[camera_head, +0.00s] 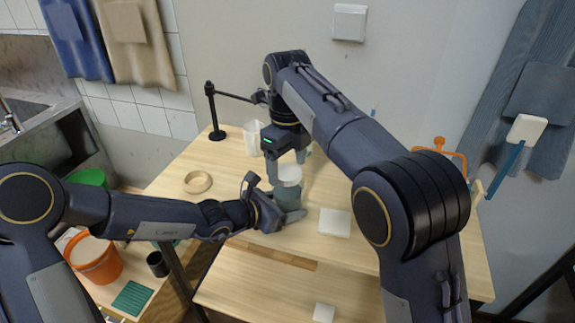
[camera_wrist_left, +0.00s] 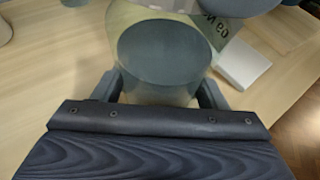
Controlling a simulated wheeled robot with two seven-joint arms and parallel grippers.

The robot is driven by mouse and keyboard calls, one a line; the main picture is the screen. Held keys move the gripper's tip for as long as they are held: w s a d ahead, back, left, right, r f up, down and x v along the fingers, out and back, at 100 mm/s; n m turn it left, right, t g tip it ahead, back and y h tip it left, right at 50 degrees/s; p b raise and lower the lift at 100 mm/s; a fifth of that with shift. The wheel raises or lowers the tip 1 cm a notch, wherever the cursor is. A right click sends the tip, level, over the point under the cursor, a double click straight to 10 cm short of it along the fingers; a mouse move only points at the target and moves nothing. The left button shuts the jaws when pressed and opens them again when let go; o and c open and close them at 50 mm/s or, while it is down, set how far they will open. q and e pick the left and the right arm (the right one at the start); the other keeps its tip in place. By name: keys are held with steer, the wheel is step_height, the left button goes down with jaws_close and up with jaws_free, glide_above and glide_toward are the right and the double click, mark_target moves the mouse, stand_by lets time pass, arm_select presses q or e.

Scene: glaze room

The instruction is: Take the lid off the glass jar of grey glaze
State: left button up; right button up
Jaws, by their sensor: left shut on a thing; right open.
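The glass jar of grey glaze (camera_head: 287,203) stands on the wooden table. Its lower part looks grey and a pale, whitish part (camera_head: 288,173) is at its top; I cannot tell lid from clear glass there. My left gripper (camera_head: 280,216) is shut on the jar low on its sides. In the left wrist view the jar (camera_wrist_left: 165,55) fills the space between the fingers, with dark lettering on its side. My right gripper (camera_head: 287,165) is open and points down, its fingers on either side of the jar's pale top. Whether they touch it cannot be told.
A wooden ring (camera_head: 197,182), a clear pitcher (camera_head: 252,138), a black stand (camera_head: 212,110) and a white square tile (camera_head: 335,222) are around the jar on the table (camera_head: 165,180). An orange bucket (camera_head: 97,262) and a black cup (camera_head: 157,264) stand lower left.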

steer(key=shift+f, duration=0.5)
